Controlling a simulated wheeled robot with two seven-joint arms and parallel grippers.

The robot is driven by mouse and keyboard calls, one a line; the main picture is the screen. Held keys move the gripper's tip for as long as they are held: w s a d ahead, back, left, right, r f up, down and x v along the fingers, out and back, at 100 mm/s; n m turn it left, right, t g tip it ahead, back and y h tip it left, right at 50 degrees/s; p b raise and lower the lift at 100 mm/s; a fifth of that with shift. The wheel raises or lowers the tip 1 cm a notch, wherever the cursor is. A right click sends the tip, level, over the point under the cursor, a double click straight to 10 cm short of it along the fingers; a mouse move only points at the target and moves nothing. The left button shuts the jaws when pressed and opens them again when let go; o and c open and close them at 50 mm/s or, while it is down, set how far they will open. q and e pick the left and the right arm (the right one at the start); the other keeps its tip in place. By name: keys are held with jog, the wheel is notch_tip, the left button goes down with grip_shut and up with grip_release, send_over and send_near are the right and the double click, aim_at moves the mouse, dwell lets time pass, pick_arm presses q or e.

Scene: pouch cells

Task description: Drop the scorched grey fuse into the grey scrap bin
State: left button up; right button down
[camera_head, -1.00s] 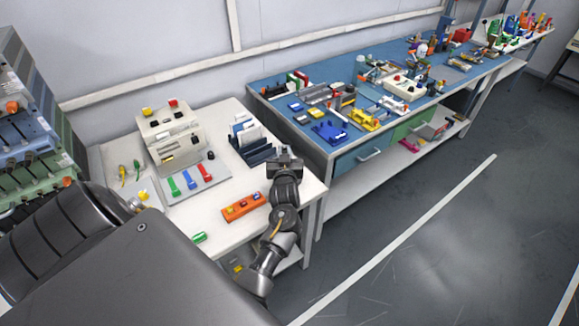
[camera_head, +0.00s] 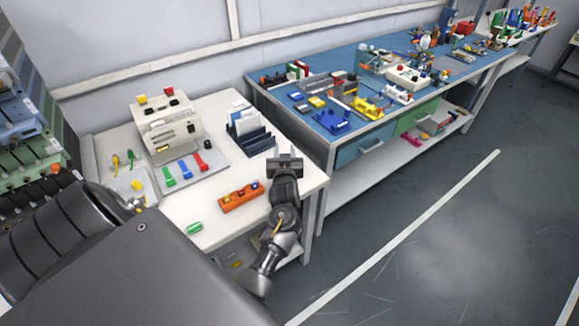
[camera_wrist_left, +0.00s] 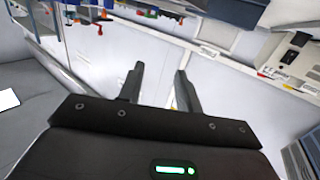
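My left gripper (camera_head: 285,155) is over the right part of the white table (camera_head: 225,180), near its right edge. In the left wrist view its two fingers (camera_wrist_left: 158,70) stand apart with nothing between them. An orange block (camera_head: 241,197) with small yellow, red and blue pieces on it lies just left of the gripper. A green cylinder (camera_head: 195,228) lies near the table's front edge. I cannot pick out a scorched grey fuse or a grey scrap bin. My right gripper is not in view.
A beige device (camera_head: 168,130) with knobs stands at the back of the white table, with red, green and blue levers in front. A dark blue rack (camera_head: 250,139) stands behind my gripper. A blue-topped bench (camera_head: 345,90) full of parts stands to the right. The floor (camera_head: 450,240) is clear.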

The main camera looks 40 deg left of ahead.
pick_arm(q)
jog(key=shift+o, duration=0.4)
jog(key=shift+r, duration=0.1)
notch_tip(320, 180, up, 6)
jog(key=p, duration=0.7)
jog(key=s+d+r+m+t+h+b, duration=0.1)
jog(key=s+d+r+h, duration=0.4)
jog(key=d, duration=0.6)
jog(key=s+d+r+m+t+h+b, duration=0.1)
jog(key=s+d+r+m+t+h, duration=0.2)
jog(key=s+d+r+m+h, duration=0.2)
jog(key=d+r+m, duration=0.1)
jog(key=d+r, duration=0.2)
jog(key=d, duration=0.2)
jog(key=shift+d+m+h, duration=0.3)
jog(key=shift+d+h, duration=0.05)
jog(key=shift+h, duration=0.05)
